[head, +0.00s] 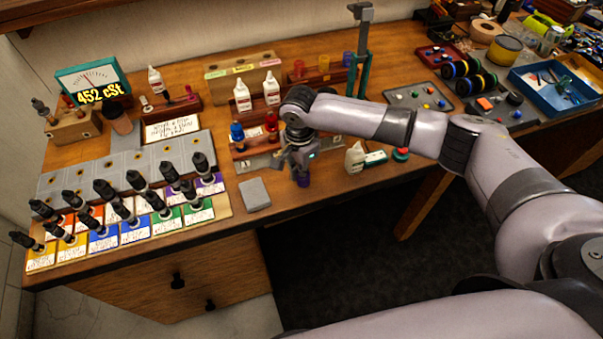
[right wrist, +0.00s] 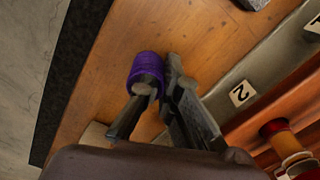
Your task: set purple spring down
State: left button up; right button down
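The purple spring (right wrist: 147,70) sits between the fingertips of my right gripper (right wrist: 158,88) in the right wrist view. One finger lies along its side and the other meets its near end, so the gripper looks shut on it. In the head view the right gripper (head: 302,168) points down near the front edge of the workbench (head: 330,195), with the purple spring (head: 303,180) just below its fingers. I cannot tell whether the spring touches the wood. My left gripper is not in view.
A grey rail (right wrist: 255,85) with number labels lies close beside the gripper. A grey block (head: 255,194) is to its left and a white bottle (head: 354,158) to its right. Several black dampers stand on coloured cards at the left. Bare wood lies around the spring.

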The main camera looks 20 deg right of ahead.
notch_tip(320, 180, up, 20)
jog(key=b, duration=0.3)
